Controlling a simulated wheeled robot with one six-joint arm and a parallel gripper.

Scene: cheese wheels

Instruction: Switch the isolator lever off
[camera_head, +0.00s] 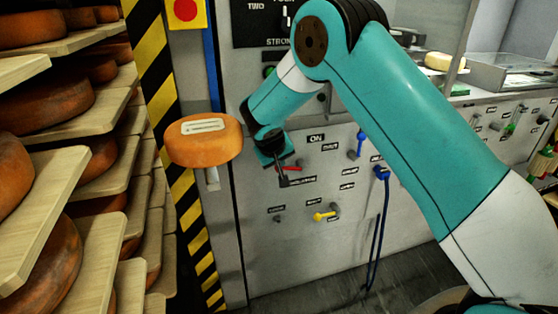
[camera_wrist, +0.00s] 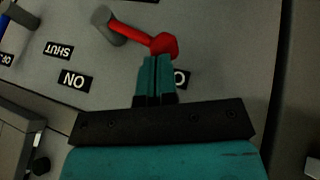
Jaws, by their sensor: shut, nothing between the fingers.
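The red lever (camera_wrist: 135,34) is on the grey panel. In the wrist view its arm runs from a grey pivot (camera_wrist: 104,18) to a rounded red knob (camera_wrist: 164,45). An ON label (camera_wrist: 75,80) is to the left of my fingers, and another label (camera_wrist: 182,78) is partly hidden behind them. My gripper (camera_wrist: 155,58) is shut and empty, its tips right at the knob; I cannot tell whether they touch it. In the head view the red lever (camera_head: 291,168) shows beside my gripper (camera_head: 282,184), small and partly covered.
A blue lever (camera_head: 361,143), a second blue lever (camera_head: 381,174) and a yellow lever (camera_head: 324,216) are nearby on the panel. A cheese wheel (camera_head: 205,142) sits just left of my wrist, before a striped post (camera_head: 188,214). Cheese racks fill the left side.

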